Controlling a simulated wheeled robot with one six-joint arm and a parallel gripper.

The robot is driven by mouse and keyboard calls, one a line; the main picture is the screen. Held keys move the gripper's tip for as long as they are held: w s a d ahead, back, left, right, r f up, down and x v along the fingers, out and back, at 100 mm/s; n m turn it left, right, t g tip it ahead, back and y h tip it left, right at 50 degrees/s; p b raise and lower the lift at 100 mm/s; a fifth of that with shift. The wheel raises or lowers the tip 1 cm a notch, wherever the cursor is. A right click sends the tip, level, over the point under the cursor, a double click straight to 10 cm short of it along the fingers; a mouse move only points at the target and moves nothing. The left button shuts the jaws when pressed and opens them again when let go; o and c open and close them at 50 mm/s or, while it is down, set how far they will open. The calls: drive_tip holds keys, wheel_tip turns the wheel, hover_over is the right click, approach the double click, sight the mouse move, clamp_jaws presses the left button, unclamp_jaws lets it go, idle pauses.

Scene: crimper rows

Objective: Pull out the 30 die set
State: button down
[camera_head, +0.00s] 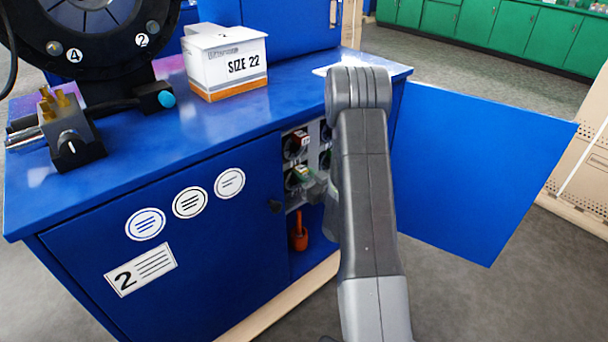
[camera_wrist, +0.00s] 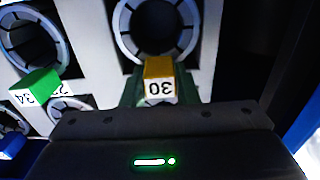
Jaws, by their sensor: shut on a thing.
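The 30 die set shows in the wrist view as a yellow block (camera_wrist: 159,68) with an upside-down white "30" label. It lies beneath a round segmented ring opening in a light panel. My gripper (camera_wrist: 160,102) is shut on it; the dark gripper body covers the lower part of the view and hides most of the grip. In the head view my gripper (camera_head: 311,186) reaches into the open right side of the blue cabinet (camera_head: 170,240), at the die panel. My arm hides part of that panel.
A green block labelled 34 (camera_wrist: 36,88) sits beside another ring. The open blue door (camera_head: 475,165) stands right of my arm. An orange-handled tool (camera_head: 299,238) hangs below the dies. A SIZE 22 box (camera_head: 226,65) and a crimper (camera_head: 95,35) stand on top.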

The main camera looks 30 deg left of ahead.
drive_tip(key=shift+r, duration=0.15)
drive_tip(key=shift+b+v, duration=1.1)
drive_tip(key=shift+v, duration=1.6)
drive_tip(key=shift+b+v, duration=0.8)
drive_tip(key=shift+v, duration=1.25)
